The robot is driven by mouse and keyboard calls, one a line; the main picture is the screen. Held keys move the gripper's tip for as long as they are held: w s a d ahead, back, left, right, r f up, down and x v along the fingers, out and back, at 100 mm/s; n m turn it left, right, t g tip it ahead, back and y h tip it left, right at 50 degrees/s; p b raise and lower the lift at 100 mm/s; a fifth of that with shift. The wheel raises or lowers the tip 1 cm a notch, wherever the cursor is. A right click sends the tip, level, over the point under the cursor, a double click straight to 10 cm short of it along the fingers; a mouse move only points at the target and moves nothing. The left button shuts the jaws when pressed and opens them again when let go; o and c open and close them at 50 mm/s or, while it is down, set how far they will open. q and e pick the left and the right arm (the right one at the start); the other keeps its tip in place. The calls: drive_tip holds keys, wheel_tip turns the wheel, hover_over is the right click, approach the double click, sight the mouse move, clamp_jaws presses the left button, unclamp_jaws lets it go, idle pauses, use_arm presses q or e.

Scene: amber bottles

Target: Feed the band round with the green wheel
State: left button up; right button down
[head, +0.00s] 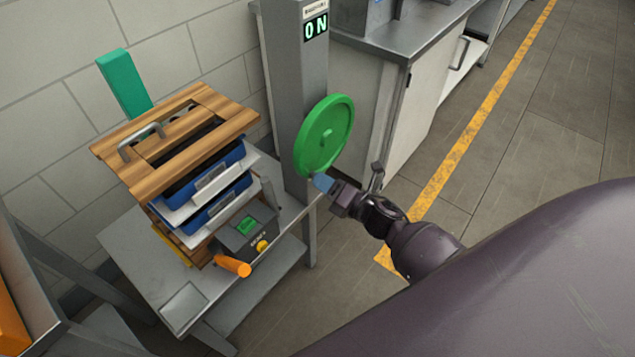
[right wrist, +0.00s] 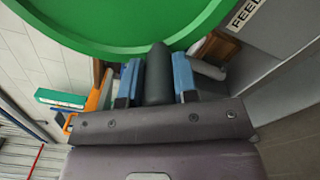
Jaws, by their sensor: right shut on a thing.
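The green wheel (head: 325,132) is mounted on the side of a grey metal post, with a small green hub at its middle. Its rim fills the top of the right wrist view (right wrist: 130,25). My right gripper (head: 323,183) is at the wheel's lower edge. In the right wrist view its two blue fingertips (right wrist: 158,80) stand on either side of a dark grey round handle (right wrist: 158,72), shut on it. The handle's join to the wheel is hidden. I cannot clearly make out the band. My left gripper is not in view.
A cabinet (head: 425,105) stands behind.

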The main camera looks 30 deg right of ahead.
sight(336, 157)
drive_tip(key=w+d+f+n+b, duration=0.1)
drive_tip(key=d+n+b, duration=0.2)
drive_tip(key=n, duration=0.1)
drive_tip(key=w+d+f+n+b, duration=0.1)
drive_tip(key=d+n+b, duration=0.2)
drive_tip(key=n, duration=0.1)
drive_tip(key=w+d+f+n+b, duration=0.1)
drive_tip(key=d+n+b, duration=0.2)
drive_tip(key=n+b, duration=0.1)
drive_tip(key=shift+w+d+n, duration=0.1)
drive_tip(key=shift+w+n, duration=0.25)
drive_tip(key=shift+n, duration=0.05)
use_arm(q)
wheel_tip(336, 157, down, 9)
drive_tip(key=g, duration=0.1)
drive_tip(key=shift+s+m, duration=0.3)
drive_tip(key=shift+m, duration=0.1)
use_arm(e)
drive_tip(key=shift+w+d+r+n, duration=0.15)
drive_tip(key=shift+d+r+n, duration=0.05)
drive_tip(key=shift+d+n, duration=0.1)
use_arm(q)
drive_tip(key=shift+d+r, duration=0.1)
use_arm(e)
drive_tip(key=shift+r, duration=0.1)
drive_tip(key=c, duration=0.9)
unclamp_jaws()
